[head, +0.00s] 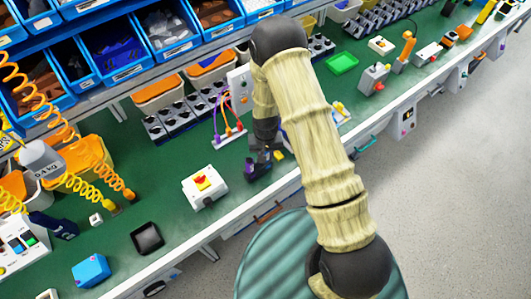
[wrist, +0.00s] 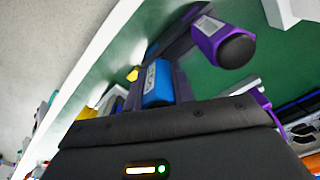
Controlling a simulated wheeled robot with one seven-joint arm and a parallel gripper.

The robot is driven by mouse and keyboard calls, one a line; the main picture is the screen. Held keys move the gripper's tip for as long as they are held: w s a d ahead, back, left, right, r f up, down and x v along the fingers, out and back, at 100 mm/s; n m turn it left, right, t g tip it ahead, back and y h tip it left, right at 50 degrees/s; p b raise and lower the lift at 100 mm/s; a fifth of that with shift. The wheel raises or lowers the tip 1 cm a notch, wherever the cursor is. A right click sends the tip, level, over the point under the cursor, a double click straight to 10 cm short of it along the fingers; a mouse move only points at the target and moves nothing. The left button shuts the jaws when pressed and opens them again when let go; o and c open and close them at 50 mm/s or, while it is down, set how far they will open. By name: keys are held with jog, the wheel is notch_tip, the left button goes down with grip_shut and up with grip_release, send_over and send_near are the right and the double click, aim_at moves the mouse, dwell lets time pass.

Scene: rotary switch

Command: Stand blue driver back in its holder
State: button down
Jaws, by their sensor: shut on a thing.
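My gripper (wrist: 157,90) has its dark fingers on either side of a blue cylinder, the handle of the blue driver (wrist: 157,82), and is shut on it. The driver's lower end is hidden. Just beyond it is a dark holder (wrist: 178,38) with a white label. A purple driver (wrist: 222,40) with a black end is beside the blue one, to its right. I cannot tell whether the blue driver's tip is inside the holder or above it. In the head view my gripper (head: 264,152) is low over the bench at the dark holder (head: 258,171); the blue driver is not clear there.
A yellow piece (head: 279,155) is just right of my gripper. A white switch box (head: 205,186) with a red and yellow knob stands to the left. A grey panel with coloured cables (head: 239,90) is behind. The green bench (head: 165,205) is clear around the switch box.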

jog(key=shift+f+b, duration=0.4)
jog(key=shift+f, duration=0.2)
jog(key=c, duration=1.1)
grip_release()
jog(key=shift+r, duration=0.1)
jog(key=shift+r, duration=0.1)
notch_tip(320, 180, up, 17)
jog(key=b, duration=0.3)
jog(key=shift+d+r, duration=0.1)
jog(key=shift+r, duration=0.05)
